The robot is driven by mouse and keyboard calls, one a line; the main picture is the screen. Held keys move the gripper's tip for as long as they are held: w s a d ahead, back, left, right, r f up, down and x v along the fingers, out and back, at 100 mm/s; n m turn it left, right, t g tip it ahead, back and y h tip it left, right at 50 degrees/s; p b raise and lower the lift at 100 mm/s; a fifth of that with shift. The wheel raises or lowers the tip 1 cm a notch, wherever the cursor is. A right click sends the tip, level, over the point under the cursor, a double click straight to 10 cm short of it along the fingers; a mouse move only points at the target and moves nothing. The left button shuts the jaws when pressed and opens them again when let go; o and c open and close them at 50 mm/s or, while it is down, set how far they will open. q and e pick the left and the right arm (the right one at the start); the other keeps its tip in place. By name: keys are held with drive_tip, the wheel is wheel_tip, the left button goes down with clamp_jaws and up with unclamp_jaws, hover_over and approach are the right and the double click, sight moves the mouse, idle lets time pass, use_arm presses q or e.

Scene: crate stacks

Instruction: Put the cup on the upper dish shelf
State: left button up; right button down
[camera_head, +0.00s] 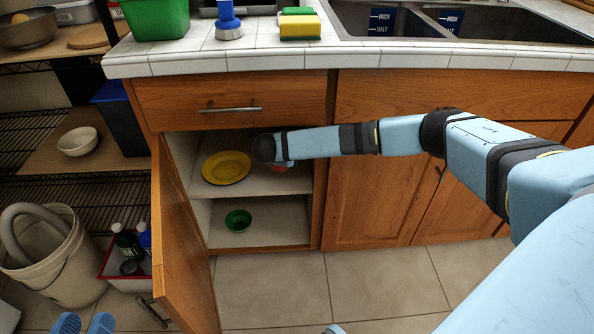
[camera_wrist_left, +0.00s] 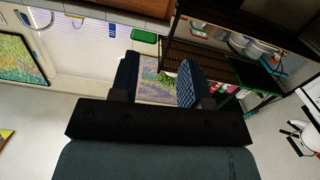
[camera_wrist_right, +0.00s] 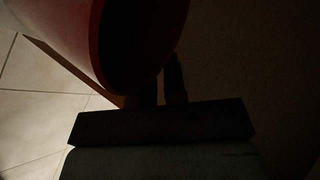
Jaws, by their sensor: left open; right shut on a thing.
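A red cup (camera_wrist_right: 72,38) fills the upper left of the right wrist view, with its dark opening facing the camera. My right gripper (camera_wrist_right: 162,88) is shut on the cup near its rim. In the head view my right arm reaches into the open cabinet, and only a sliver of the red cup (camera_head: 279,168) shows below the wrist, over the upper shelf (camera_head: 262,184). I cannot tell whether the cup touches the shelf. A yellow plate (camera_head: 226,167) lies left of it.
A green bowl (camera_head: 238,221) stands on the lower shelf (camera_head: 275,235). The open cabinet door (camera_head: 180,240) swings out on the left, and a drawer front (camera_head: 232,88) closes the top. A bucket (camera_head: 55,262) and a red tray (camera_head: 124,284) stand left of the door.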

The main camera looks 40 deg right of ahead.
wheel_tip(320, 180, down, 7)
drive_tip(key=b, duration=0.3)
drive_tip(key=shift+s+a+r, duration=0.1)
drive_tip(key=shift+s, duration=0.05)
drive_tip(key=shift+w+b, duration=0.2)
drive_tip(key=shift+b, duration=0.1)
drive_tip(key=c, duration=1.4)
unclamp_jaws()
drive_tip(key=shift+o, duration=1.2)
use_arm(q)
drive_tip(key=w+m, duration=0.1)
drive_tip(key=a+m+t, duration=0.1)
drive_tip(key=shift+w+r+m, duration=0.3)
drive_tip(key=shift+w, duration=0.05)
